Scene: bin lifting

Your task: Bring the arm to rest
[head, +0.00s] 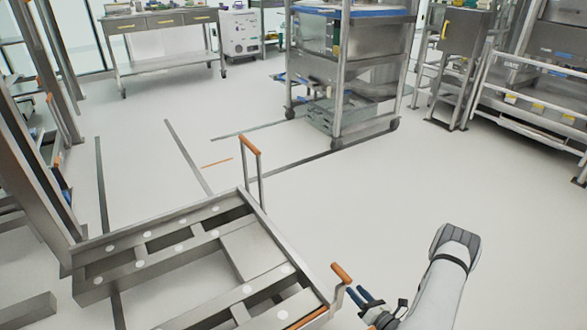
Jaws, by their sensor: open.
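My arm comes up from the bottom edge of the head view, right of centre, with its grey elbow at the top. My gripper (362,296) is at the lower end, with its dark blue fingers apart and nothing visible between them. It is close beside a short metal post with an orange-brown handle (341,273) at the near right corner of a metal frame (125,238). I cannot tell whether the fingers touch the post.
A taller orange-topped handle (250,146) stands at the frame's far corner. A wheeled metal rack (345,100) stands at the back centre. A steel table (160,22) is at the back left, shelving at the left edge, and machines with railings at the right. The floor right of the frame is clear.

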